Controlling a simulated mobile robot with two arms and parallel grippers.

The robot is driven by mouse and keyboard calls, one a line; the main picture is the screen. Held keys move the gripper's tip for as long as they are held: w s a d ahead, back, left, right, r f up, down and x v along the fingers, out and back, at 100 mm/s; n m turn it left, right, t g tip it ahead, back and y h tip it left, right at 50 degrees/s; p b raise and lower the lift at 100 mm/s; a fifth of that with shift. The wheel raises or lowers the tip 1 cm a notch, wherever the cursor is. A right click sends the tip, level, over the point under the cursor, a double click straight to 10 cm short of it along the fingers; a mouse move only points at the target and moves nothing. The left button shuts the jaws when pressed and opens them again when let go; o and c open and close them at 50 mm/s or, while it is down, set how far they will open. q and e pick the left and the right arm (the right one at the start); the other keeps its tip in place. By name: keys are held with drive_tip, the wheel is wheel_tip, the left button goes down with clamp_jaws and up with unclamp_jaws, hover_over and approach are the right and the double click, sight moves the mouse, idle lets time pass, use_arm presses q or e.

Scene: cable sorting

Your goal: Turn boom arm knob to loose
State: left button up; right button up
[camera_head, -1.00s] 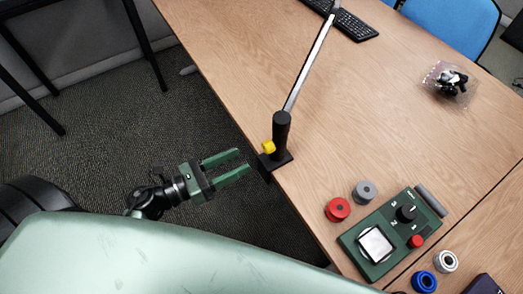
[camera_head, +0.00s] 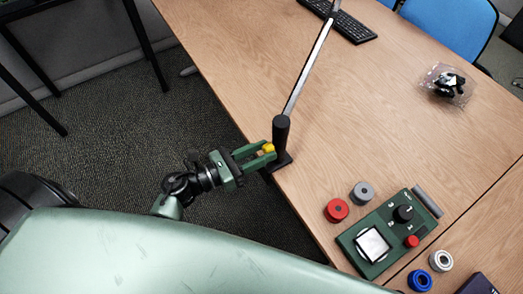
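The boom arm (camera_head: 309,66) is a silver pole rising from a black clamp base (camera_head: 281,140) at the table's left edge. Its yellow knob (camera_head: 268,148) sticks out on the left side of the base. My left gripper (camera_head: 267,152) is at the knob, with its green fingers on either side of it. The fingers are apart, and I cannot tell whether they touch the knob. My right gripper is not in view.
On the wooden table (camera_head: 370,120) are a green control box (camera_head: 391,235), a red spool (camera_head: 337,210), a grey spool (camera_head: 362,192), a blue spool (camera_head: 420,280), a white spool (camera_head: 441,260), a bagged black item (camera_head: 447,84) and a keyboard (camera_head: 354,27). Blue chairs (camera_head: 452,22) stand behind.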

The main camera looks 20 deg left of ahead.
use_arm(q)
drive_tip(key=c, duration=0.5)
clamp_jaws()
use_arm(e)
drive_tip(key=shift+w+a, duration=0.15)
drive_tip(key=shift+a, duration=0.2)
